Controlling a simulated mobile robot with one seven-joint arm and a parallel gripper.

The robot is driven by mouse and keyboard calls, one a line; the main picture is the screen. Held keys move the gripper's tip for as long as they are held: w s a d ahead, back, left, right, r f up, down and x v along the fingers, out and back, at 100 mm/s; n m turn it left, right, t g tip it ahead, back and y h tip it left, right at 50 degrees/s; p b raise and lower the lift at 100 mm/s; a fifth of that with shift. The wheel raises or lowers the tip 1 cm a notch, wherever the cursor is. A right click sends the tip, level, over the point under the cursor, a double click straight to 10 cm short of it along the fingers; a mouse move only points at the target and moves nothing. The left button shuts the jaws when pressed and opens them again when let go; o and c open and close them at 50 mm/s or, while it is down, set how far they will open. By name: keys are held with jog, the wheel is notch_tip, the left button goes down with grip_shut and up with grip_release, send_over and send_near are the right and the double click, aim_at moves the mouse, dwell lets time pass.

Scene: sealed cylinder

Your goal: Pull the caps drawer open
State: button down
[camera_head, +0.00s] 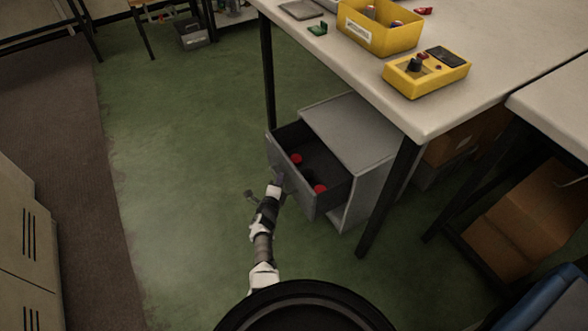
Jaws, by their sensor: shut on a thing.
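The caps drawer (312,206) stands pulled out of a grey cabinet (357,133) under the table. Its dark inside shows red round caps, one near the far left (296,159) and one near the front right (320,189). My gripper (277,180) is at the outer face of the drawer front, near its middle, and is shut on the drawer's handle. The handle itself is too small and covered to make out. My arm reaches up to it from the bottom of the picture.
A table (455,115) with dark legs (388,195) stands over the cabinet. On it are a yellow bin (378,39) and a yellow control box (427,73). Cardboard boxes (530,215) lie at right. Green floor (185,150) left of the drawer is clear; lockers (25,235) stand far left.

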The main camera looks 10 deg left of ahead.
jog(key=shift+s+a+p, duration=0.25)
jog(key=shift+s+a, duration=0.4)
jog(key=shift+a, duration=0.25)
jog(key=shift+s+a+p, duration=0.2)
jog(key=shift+s+a, duration=0.4)
jog(key=shift+a, duration=0.3)
jog(key=c, duration=1.5)
grip_release()
jog(key=shift+s+a+r+p, duration=0.35)
jog(key=shift+s+p, duration=1.2)
jog(key=shift+s, duration=0.7)
jog(key=shift+s+a+r+p, duration=0.3)
jog(key=shift+s+p, duration=1.3)
jog(key=shift+s, duration=0.65)
jog(key=shift+s+a+r+p, duration=0.35)
jog(key=shift+s+p, duration=1.2)
jog(key=shift+s, duration=0.7)
